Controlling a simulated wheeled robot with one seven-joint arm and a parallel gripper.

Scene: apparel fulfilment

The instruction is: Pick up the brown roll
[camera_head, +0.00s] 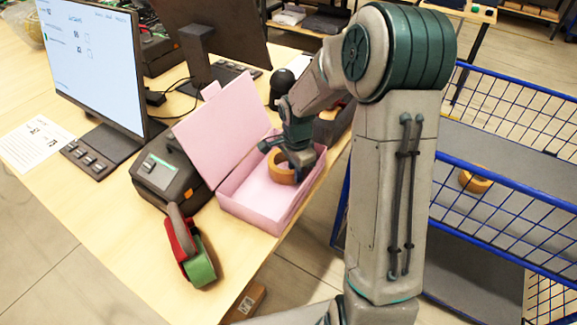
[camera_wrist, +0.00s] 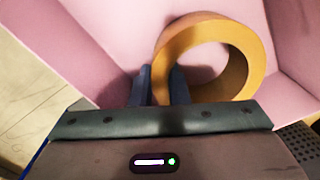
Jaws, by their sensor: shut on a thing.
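A brown roll (camera_head: 281,167) of tape stands inside an open pink box (camera_head: 262,212) on the wooden table. In the wrist view the roll (camera_wrist: 240,70) appears as an orange-brown ring with an open centre. My gripper (camera_head: 298,164) reaches down into the box at the roll. In the wrist view the fingers (camera_wrist: 164,78) are shut on the left part of the ring's wall. The roll's grasped part is partly hidden by the fingers. I cannot tell whether the roll touches the box floor.
The pink lid (camera_head: 222,128) stands raised at the box's left. A black label printer (camera_head: 168,172) and a red and green tape dispenser (camera_head: 190,250) are close by. A blue wire cart (camera_head: 500,175) at right holds another brown roll (camera_head: 474,181).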

